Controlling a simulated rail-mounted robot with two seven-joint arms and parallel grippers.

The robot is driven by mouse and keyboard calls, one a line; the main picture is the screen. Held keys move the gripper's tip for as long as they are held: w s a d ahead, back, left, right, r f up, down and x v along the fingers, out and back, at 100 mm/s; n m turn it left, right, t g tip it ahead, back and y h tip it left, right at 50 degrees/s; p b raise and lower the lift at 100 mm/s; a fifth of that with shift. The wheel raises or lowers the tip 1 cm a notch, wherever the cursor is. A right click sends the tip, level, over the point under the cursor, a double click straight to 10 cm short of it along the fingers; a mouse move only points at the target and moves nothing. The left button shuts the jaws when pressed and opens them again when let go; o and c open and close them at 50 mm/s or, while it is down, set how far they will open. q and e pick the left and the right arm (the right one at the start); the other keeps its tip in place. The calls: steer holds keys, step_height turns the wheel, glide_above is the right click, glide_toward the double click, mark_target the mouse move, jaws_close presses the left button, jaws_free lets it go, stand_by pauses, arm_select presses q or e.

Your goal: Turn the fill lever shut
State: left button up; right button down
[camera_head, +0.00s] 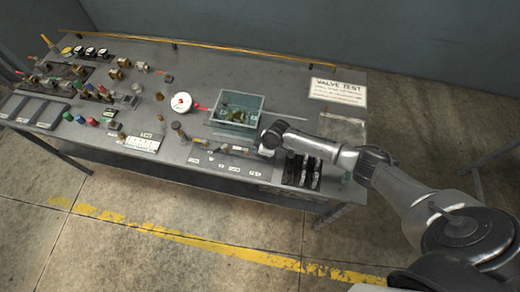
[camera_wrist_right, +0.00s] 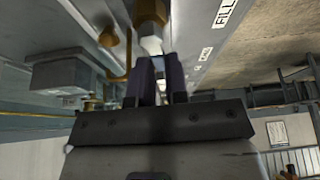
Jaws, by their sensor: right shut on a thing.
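My right gripper (camera_wrist_right: 159,72) is shut at the pale end of a fitting (camera_wrist_right: 151,44) with a brass body (camera_wrist_right: 149,11), which I take for the fill lever. A "FILL" label (camera_wrist_right: 226,12) is beside it on the panel. The gripped part is mostly hidden between the dark fingers, and I cannot tell how far the lever is turned. In the head view my right arm reaches in from the right, and its gripper (camera_head: 268,150) is at the bench front, just below the clear tank. The lever is too small to make out there. My left gripper is not in view.
A clear tank (camera_head: 262,103) with teal contents stands on the grey bench (camera_head: 225,65). A white round gauge (camera_head: 181,102) is left of it. A "VALVE TEST" sign (camera_head: 338,91) lies at the right. Several valves and coloured knobs crowd the left end.

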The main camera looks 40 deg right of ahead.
steer(key=shift+w+r+m, duration=0.1)
steer(key=shift+m, duration=0.2)
steer(key=shift+d+p, duration=0.1)
steer(key=shift+p, duration=0.2)
steer(key=c, duration=1.1)
jaws_free()
